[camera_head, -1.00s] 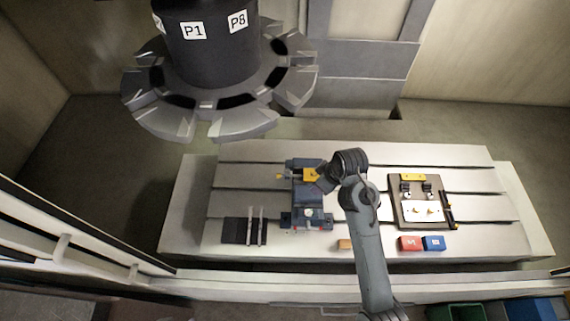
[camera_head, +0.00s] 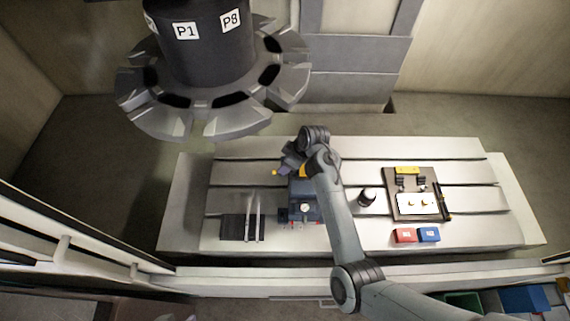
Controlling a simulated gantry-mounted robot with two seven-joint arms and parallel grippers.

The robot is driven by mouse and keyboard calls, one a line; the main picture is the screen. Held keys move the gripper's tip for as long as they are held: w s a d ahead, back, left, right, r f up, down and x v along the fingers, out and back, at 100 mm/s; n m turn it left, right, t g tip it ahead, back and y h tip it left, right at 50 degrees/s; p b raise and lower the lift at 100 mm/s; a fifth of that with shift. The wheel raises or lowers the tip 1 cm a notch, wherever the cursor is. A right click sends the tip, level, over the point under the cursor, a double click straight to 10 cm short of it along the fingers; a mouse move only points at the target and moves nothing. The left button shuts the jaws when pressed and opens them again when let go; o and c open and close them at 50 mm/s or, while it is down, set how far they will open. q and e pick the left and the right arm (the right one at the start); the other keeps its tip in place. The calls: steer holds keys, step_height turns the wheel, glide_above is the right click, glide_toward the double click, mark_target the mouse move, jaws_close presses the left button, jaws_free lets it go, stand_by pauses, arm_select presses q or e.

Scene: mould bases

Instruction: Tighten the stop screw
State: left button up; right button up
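A blue vise-like fixture (camera_head: 305,208) stands on the slotted table, left of centre, with a round white dial-like spot on its front part. A small yellow tip (camera_head: 274,172) shows at its back left, and more yellow shows beside my arm; I cannot tell which part is the stop screw. My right arm comes in from the lower right and crosses over the fixture's right side. My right gripper (camera_head: 288,163) is at the fixture's back end, close to the yellow part. Its fingers are too small and dark to tell open from shut. My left gripper is not in view.
A large grey tool carousel (camera_head: 215,105) hangs at upper left. A dark plate (camera_head: 236,228) with two upright pale bars is left of the fixture. A black cylinder (camera_head: 367,197), a brown board with fittings (camera_head: 410,180), a red block (camera_head: 404,235) and a blue block (camera_head: 429,234) are at right.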

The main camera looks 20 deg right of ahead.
steer(key=shift+x, duration=1.45)
steer(key=shift+c, duration=0.5)
jaws_close()
